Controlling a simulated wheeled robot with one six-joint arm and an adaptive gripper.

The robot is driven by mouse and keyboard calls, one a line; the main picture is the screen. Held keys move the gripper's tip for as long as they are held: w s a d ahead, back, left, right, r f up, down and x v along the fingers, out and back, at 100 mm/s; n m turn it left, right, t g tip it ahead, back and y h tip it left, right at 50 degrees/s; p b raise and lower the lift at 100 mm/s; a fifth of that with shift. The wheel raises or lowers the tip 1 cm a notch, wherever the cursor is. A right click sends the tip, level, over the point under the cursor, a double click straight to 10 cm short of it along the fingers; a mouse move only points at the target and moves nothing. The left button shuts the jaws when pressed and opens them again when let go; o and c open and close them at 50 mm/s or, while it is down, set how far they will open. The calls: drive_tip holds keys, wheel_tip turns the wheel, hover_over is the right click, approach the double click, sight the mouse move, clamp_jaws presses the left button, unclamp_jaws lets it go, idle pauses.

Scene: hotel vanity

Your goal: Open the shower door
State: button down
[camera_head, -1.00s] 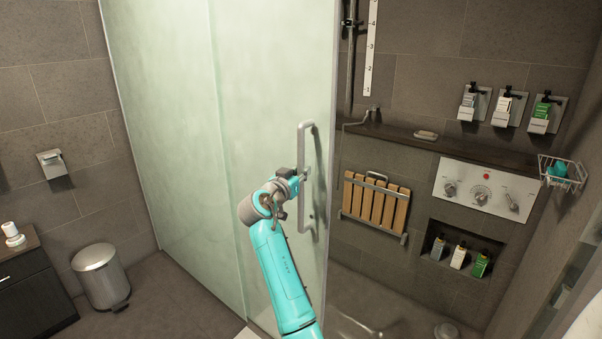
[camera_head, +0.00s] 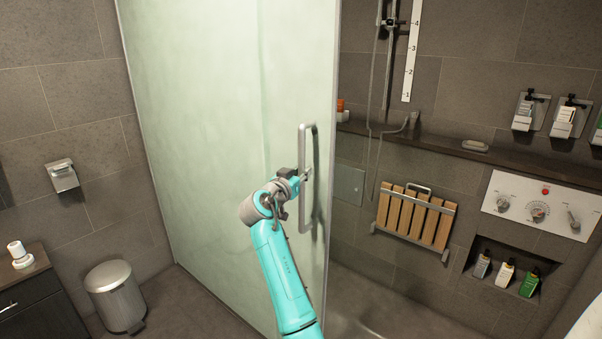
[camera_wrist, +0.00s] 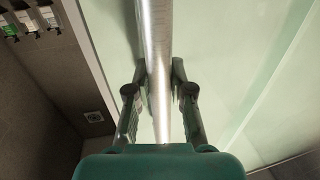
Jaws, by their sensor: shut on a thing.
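The shower door (camera_head: 210,130) is a tall frosted glass panel left of the middle in the head view. Its free edge stands beside an open gap into the shower. A long vertical metal handle (camera_head: 302,150) is fixed near that edge. My gripper (camera_head: 303,175) is shut on the handle at about its middle height. In the wrist view the handle (camera_wrist: 157,60) runs between the two fingers of my gripper (camera_wrist: 160,85), with the glass (camera_wrist: 240,60) behind it.
Inside the shower are a folded wooden seat (camera_head: 415,215), a control panel (camera_head: 540,205), a ledge (camera_head: 450,150) and a niche with several bottles (camera_head: 505,272). A metal bin (camera_head: 115,295) and a dark cabinet (camera_head: 38,300) stand at the left. Some floor between bin and door is clear.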

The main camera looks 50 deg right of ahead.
drive_tip(key=shift+w+f, duration=0.1)
drive_tip(key=c, duration=1)
unclamp_jaws()
drive_tip(key=v, duration=1.2)
drive_tip(key=shift+a, duration=0.1)
